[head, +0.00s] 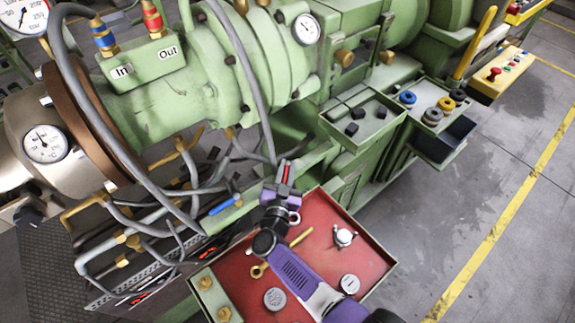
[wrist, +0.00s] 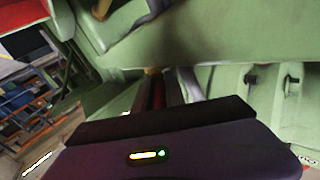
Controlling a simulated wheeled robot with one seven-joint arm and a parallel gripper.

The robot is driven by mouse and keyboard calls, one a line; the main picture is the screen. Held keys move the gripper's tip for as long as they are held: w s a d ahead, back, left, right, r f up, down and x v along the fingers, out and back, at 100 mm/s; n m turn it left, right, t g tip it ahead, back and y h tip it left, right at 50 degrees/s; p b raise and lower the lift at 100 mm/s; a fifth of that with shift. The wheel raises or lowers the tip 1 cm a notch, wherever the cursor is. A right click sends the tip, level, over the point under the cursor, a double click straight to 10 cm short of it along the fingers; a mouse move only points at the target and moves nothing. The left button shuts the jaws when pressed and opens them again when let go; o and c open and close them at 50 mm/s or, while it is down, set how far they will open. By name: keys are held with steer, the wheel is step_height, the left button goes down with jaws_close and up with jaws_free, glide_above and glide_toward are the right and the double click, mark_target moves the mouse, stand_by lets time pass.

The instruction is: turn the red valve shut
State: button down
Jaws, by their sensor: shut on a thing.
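The red valve handle (head: 286,173) is a slim red lever low on the green machine, beside several grey hoses in the head view. My gripper (head: 282,181) reaches it from the front right, above the red-lined tray, and is shut on it. In the wrist view a strip of the red valve handle (wrist: 154,94) shows between the dark fingers of my gripper (wrist: 164,88). A brass-coloured part (wrist: 152,71) shows just beyond the fingertips. The rest of the valve body is mostly hidden by the fingers, so I cannot tell its exact turn.
A blue lever (head: 223,205) sits left of my gripper, near hoses and brass pipes. The red-lined tray (head: 367,262) below my arm holds caps and an eyebolt. A green tray (head: 361,122) with dark blocks stands to the right. Open floor (head: 420,225) lies at the right.

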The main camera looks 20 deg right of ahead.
steer(key=shift+w+a+m+g+h+b, duration=0.1)
steer(key=shift+w+m+g+h+b, duration=0.05)
steer(key=shift+m+g+h+b, duration=1)
steer(key=shift+h, duration=0.45)
steer(key=c, duration=1.4)
jaws_free()
steer(key=shift+p+v, duration=0.35)
steer(key=shift+v, duration=3.6)
steer(key=shift+c, duration=0.2)
